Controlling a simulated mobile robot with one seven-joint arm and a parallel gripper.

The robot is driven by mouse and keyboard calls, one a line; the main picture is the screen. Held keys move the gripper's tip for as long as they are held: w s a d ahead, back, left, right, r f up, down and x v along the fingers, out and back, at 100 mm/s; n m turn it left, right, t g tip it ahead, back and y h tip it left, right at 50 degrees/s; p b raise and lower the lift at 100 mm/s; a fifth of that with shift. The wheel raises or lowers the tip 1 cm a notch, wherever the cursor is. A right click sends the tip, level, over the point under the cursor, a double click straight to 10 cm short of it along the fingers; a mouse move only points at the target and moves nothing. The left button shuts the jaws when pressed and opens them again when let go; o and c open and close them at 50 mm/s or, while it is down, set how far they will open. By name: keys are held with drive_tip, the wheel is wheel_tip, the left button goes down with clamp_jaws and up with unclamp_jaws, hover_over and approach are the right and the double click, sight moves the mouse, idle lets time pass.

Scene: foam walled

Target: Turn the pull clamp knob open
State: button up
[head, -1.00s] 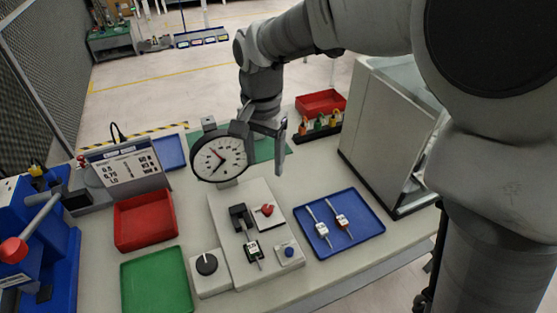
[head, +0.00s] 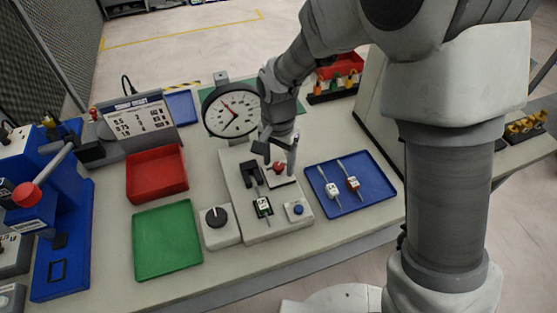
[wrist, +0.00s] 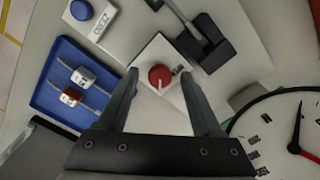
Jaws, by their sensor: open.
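The clamp knob (head: 279,167) is red and sits on a small white plate on the light-grey fixture base (head: 236,192). In the wrist view the red knob (wrist: 160,77) shows a white pointer mark and lies between and beyond my fingertips. My gripper (head: 276,158) is open and empty, pointing down above the knob, with one finger to each side of it. It also shows in the wrist view (wrist: 160,78). I cannot tell how far the fingertips are above the plate.
The dial gauge (head: 231,108) stands close behind the fixture. A blue tray (head: 379,193) with two small parts is to the right. A blue button (head: 298,209) and a black dial (head: 216,216) are in front. Red (head: 157,176) and green (head: 166,240) trays lie left.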

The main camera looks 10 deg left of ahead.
drive_tip(key=shift+c, duration=0.2)
clamp_jaws()
idle(0.3)
drive_tip(key=n, duration=0.4)
drive_tip(key=shift+n, duration=0.3)
drive_tip(key=n, duration=0.9)
drive_tip(key=shift+r+p, duration=0.1)
drive_tip(key=shift+p, duration=0.2)
drive_tip(key=shift+n+p, duration=0.5)
drive_tip(key=shift+n, duration=1.7)
